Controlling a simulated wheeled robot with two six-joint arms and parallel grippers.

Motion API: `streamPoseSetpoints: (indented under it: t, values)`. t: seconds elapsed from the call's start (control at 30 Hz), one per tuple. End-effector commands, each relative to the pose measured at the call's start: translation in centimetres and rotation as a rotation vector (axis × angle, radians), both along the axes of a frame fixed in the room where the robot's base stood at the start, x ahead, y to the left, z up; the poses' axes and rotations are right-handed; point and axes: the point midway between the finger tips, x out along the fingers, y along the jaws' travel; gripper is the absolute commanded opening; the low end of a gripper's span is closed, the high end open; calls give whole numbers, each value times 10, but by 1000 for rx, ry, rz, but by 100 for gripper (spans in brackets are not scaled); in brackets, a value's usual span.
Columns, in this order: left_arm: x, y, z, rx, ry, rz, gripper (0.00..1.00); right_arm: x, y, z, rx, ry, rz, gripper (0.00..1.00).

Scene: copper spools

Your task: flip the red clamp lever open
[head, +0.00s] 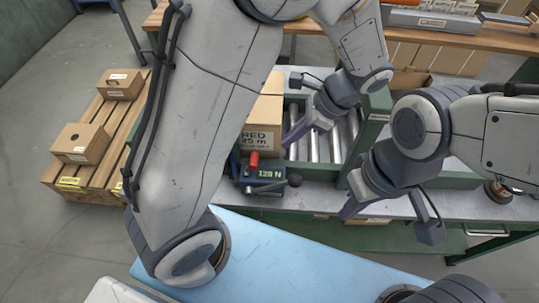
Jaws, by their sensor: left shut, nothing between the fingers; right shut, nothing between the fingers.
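My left gripper (292,137) is shut and empty, above and to the right of the lever in the picture, by the roller conveyor and apart from the lever. My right gripper (348,208) is shut and empty, over the bench edge to the right of the device. My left arm passes close to the left of the device and may hide part of it.
A carton (262,115) marked "RED 25 m" stands behind the lever, next to a roller conveyor (333,142) with green sides. A copper spool (497,191) sits on the grey bench at right. Cartons (80,143) rest on a wooden pallet at left.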

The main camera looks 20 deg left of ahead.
Motion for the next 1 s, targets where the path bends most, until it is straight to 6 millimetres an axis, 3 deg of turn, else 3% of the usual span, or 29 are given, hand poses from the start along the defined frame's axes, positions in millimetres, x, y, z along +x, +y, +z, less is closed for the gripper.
streamPoseSetpoints:
  t: [0.27, 0.7, 1.0]
  values:
    - [-2, 5, -7, 2, 2, 4, 0, 0, 0, 1, 0, 0, 0, 0]
    - [-13, 40, -70, 0, 3, 6, 0, 0, 0, 5, 0, 0, 0, 0]
    - [-15, 49, -87, -2, -1, 4, 0, 0, 0, 5, 0, 0, 0, 0]
